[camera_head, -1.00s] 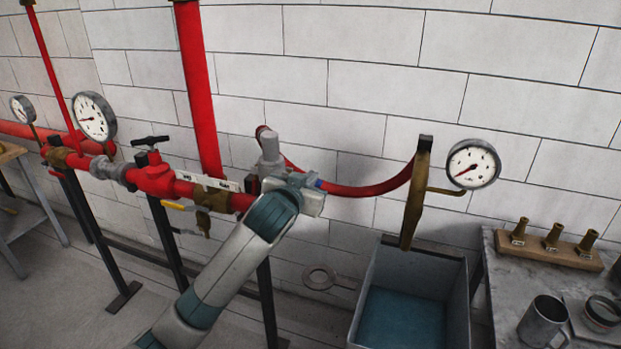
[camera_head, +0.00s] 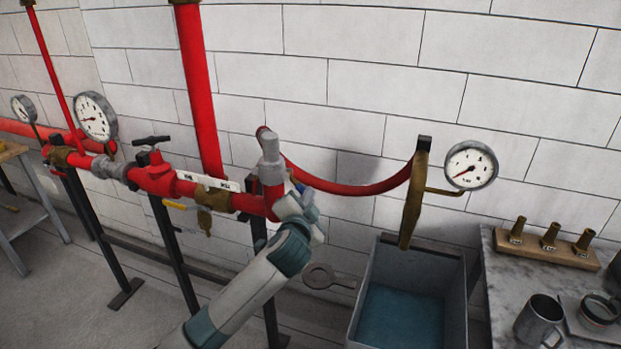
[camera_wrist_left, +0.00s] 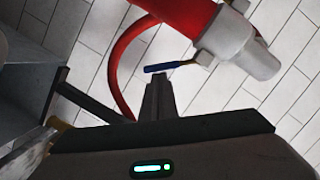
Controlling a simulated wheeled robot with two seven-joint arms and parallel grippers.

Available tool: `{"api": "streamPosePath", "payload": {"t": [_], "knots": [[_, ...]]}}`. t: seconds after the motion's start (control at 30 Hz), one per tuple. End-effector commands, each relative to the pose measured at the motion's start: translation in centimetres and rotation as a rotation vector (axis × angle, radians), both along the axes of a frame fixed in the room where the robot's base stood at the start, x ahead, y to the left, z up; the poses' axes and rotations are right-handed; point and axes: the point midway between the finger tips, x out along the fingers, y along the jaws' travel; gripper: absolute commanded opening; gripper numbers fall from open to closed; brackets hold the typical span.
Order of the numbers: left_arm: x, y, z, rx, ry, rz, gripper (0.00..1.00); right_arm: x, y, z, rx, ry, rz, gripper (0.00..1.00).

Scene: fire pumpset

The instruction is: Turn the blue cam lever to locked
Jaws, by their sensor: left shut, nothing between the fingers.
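The blue cam lever (camera_wrist_left: 170,67) shows in the wrist view as a short blue bar on a brass-coloured stem beside a grey coupling (camera_wrist_left: 240,45) at the end of the red pipe. In the head view a small blue part of the lever (camera_head: 299,187) shows just right of the grey coupling (camera_head: 270,160). My left gripper (camera_wrist_left: 157,82) is shut and empty, its tips close below the lever; I cannot tell whether they touch it. In the head view the left gripper (camera_head: 308,203) is small and partly hidden by its own wrist. My right gripper is not in view.
A red hose (camera_head: 350,189) curves from the pipe to a brass fitting (camera_head: 413,200) with a gauge (camera_head: 471,165). A grey tub (camera_head: 458,290) stands below it. A side table (camera_head: 500,262) stands right. A yellow-handled valve (camera_head: 205,215) hangs left of my arm.

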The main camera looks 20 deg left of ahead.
Motion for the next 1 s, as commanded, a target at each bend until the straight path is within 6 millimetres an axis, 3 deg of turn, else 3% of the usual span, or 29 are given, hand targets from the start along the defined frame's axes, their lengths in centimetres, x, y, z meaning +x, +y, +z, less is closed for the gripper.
{"api": "streamPosePath", "payload": {"t": [0.5,1.0], "knots": [[0.1,2.2,-2.6,0.434,-0.014,0.001,0.00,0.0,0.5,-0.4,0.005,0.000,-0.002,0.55],[0.1,2.9,-2.9,0.553,-0.019,0.001,0.00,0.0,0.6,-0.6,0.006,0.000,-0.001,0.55]]}}
